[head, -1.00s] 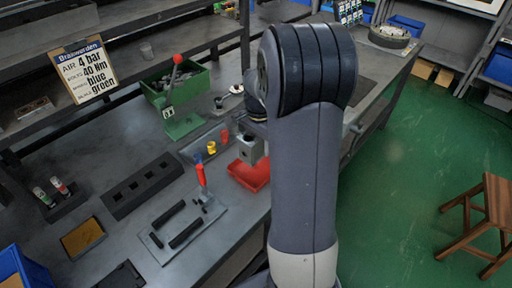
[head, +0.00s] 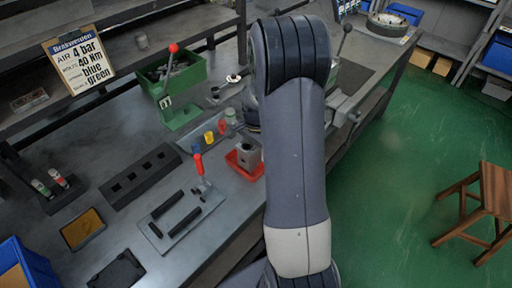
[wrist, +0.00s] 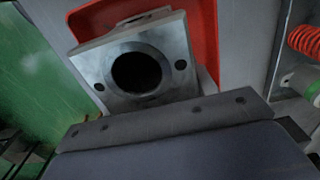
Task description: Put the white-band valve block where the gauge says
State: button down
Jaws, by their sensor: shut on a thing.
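The valve block (head: 248,152) is a grey metal block, at the red tray (head: 243,170) on the bench in the head view. In the wrist view the block (wrist: 172,45) shows a round dark bore and small bolt holes, with the red tray (wrist: 203,30) behind it. I cannot make out a white band. My gripper (wrist: 150,108) is shut on the block; its jaws are mostly hidden in the head view by my arm. Whether the block touches the tray floor is unclear. A small white-faced round item (head: 234,78) behind may be the gauge; its reading is too small.
Red, yellow and blue pieces (head: 209,137) stand beside the tray. A signboard (head: 80,62) is at the back.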

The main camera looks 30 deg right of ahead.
jog(key=c, duration=0.5)
grip_release()
jog(key=shift+f, duration=0.1)
notch_tip(320, 180, up, 12)
jog(key=shift+r, duration=0.15)
notch_tip(320, 180, down, 12)
jog(key=shift+f, duration=0.2)
jog(key=shift+r, duration=1.35)
